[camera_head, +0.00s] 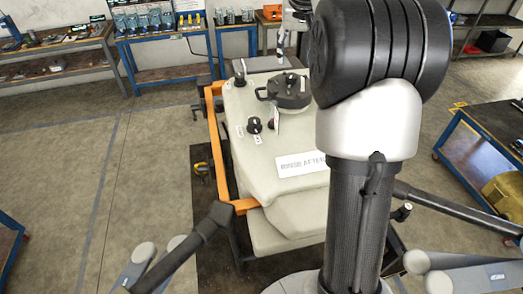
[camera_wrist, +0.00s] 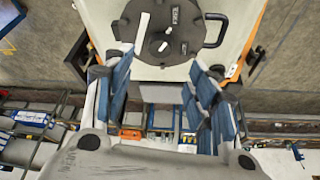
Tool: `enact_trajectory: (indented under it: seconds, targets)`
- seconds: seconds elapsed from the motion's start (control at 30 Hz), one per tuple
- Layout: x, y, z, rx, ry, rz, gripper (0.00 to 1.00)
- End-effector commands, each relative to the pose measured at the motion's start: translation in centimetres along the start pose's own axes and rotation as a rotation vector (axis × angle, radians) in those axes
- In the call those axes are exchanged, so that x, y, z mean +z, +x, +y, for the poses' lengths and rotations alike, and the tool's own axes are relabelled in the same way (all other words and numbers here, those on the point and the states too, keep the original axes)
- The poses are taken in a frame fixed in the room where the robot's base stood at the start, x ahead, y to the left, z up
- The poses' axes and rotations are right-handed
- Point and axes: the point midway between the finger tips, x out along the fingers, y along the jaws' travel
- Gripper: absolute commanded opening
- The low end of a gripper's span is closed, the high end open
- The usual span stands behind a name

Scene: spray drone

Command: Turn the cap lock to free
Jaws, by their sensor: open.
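The dark round cap (camera_wrist: 180,22) with a side handle sits on top of the pale tank; it also shows in the head view (camera_head: 290,92). A white bar (camera_wrist: 142,34) lies across the left part of the cap, and a small pale round piece (camera_wrist: 165,46) sits near its middle. Lettering on the cap is too small to read surely. My gripper (camera_wrist: 163,68) is open and empty, its two fingers apart near the cap's edge in the wrist view. I see no contact with the cap.
The pale tank (camera_head: 255,170) has an orange side frame (camera_head: 228,165). A black knob (camera_head: 254,125), a black lever (camera_head: 240,72) and a rinse label (camera_head: 302,164) are on its top. Workbenches (camera_head: 168,38) line the back. Open floor (camera_head: 95,170) lies to the left.

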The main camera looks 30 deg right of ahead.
Motion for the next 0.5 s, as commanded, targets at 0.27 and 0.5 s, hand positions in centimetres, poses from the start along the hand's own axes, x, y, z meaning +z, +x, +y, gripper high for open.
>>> enact_trajectory:
  seconds: [0.27, 0.5]
  targets:
    - [-0.1, -5.8, 0.0, -0.001, -0.001, 0.004, 0.52]
    - [2.8, -6.7, -1.5, -0.013, -0.032, 0.0, 0.52]
